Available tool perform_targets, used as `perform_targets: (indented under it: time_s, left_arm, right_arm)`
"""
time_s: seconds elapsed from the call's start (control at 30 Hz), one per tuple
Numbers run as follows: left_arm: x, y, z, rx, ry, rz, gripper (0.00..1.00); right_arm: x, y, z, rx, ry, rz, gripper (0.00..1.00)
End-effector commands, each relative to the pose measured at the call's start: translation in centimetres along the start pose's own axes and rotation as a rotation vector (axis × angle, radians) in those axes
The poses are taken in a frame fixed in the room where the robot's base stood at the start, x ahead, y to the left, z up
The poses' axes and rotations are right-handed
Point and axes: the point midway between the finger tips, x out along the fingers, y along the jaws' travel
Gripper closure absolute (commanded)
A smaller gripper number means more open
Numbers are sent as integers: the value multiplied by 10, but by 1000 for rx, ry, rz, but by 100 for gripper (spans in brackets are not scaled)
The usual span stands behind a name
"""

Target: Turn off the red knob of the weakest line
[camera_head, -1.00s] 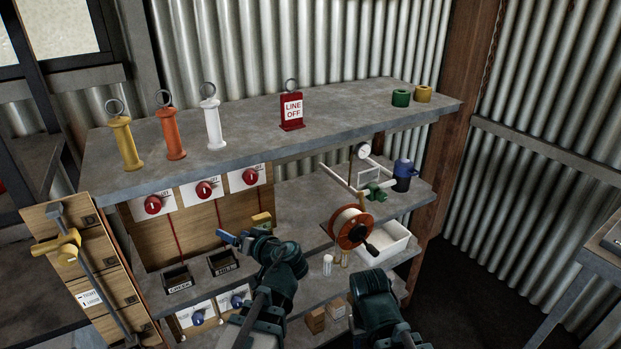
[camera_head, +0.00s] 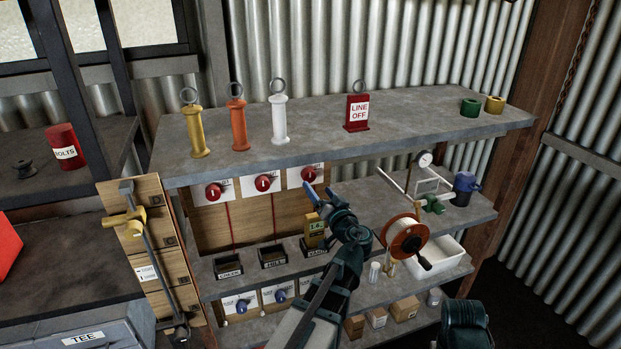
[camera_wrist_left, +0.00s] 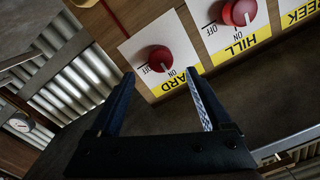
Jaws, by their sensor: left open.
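Three red knobs sit on white panels under the top shelf: the left one (camera_head: 213,191), the middle one (camera_head: 263,183) and the right one (camera_head: 309,174). In the left wrist view the nearest knob (camera_wrist_left: 155,60) has a partly hidden label ending in "ARD", and its mark points towards ON. The HILL knob (camera_wrist_left: 239,12) also points towards ON. My left gripper (camera_head: 312,194) is open and empty just below and in front of the right knob; its fingers (camera_wrist_left: 160,86) are apart from it.
A red LINE OFF tag (camera_head: 357,112) and yellow, orange and white (camera_head: 278,120) ringed handles stand on the top shelf (camera_head: 420,115). Blue knobs (camera_head: 280,296) are below the trays. A hose reel (camera_head: 405,238) and white bin (camera_head: 440,258) are right of my left arm.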

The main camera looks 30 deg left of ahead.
Motion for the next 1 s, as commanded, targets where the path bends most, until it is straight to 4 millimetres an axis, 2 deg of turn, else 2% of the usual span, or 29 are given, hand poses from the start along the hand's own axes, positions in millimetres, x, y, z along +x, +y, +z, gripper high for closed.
perform_targets:
  time_s: [0.03,0.2,0.4,0.6,0.87,0.9,1.0]
  left_arm:
    - [14,1,-1,0,-2,-4,18]
    - [46,2,-1,0,-1,-2,18]
    - [70,1,0,0,-1,-1,18]
    - [79,0,0,0,-1,0,18]
    - [80,0,0,0,-1,0,18]
    - [80,0,0,0,-1,0,20]
    - [80,0,0,0,-1,0,38]
  right_arm:
    - [0,0,0,0,0,0,50]
    - [0,0,0,0,0,0,50]
    - [0,0,0,0,0,0,50]
    - [0,0,0,0,0,0,50]
    - [0,0,0,0,0,0,50]
    - [0,0,0,0,0,0,50]
    - [0,0,0,0,0,0,50]
